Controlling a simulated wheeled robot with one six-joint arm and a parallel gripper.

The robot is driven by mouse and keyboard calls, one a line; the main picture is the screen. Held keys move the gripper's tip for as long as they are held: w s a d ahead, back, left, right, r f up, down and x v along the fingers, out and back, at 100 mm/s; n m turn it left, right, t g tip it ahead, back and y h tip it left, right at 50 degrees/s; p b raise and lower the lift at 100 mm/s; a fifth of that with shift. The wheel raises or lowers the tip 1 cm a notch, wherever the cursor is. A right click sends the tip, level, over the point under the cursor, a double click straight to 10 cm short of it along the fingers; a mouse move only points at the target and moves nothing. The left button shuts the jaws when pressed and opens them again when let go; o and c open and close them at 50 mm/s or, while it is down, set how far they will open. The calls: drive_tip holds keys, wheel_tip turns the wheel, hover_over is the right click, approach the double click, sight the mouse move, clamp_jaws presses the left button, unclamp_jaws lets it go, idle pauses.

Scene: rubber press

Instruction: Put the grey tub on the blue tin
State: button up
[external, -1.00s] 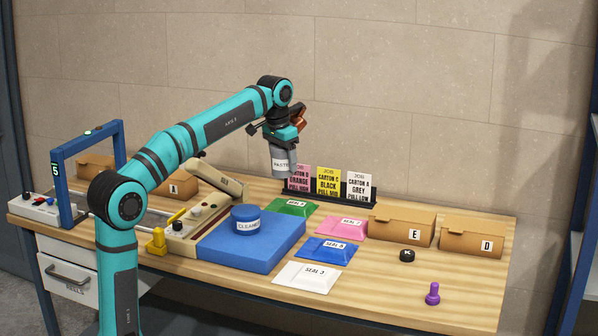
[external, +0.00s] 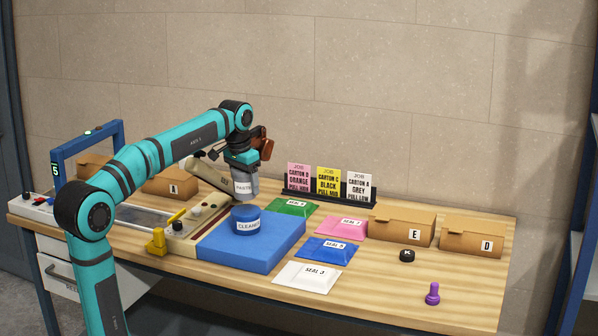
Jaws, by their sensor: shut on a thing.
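The blue tin (external: 247,225), labelled CLEANER, stands upright on a blue slab on the bench. The grey tub (external: 245,188), with a white label partly reading PASTE, hangs upright in my gripper (external: 244,172), which is shut on it. The tub is right above the blue tin in this view, its bottom close to the tin's top. I cannot tell whether they touch. The fingertips are partly hidden by the gripper body and the tub.
The blue slab (external: 263,247) has bare room around the tin. A press with a raised arm (external: 205,174) stands close on the left. Job cards (external: 328,181) stand behind. Coloured seal sheets (external: 327,250) and cartons (external: 402,225) lie to the right.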

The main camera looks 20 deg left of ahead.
sight(246, 195)
drive_tip(key=shift+f, duration=2.05)
drive_tip(key=shift+f, duration=0.1)
drive_tip(key=o, duration=1.2)
drive_tip(key=shift+o, duration=0.2)
drive_tip(key=r, duration=0.4)
drive_tip(key=s+r, duration=0.1)
drive_tip(key=r, duration=0.7)
drive_tip(key=shift+s+a, duration=0.35)
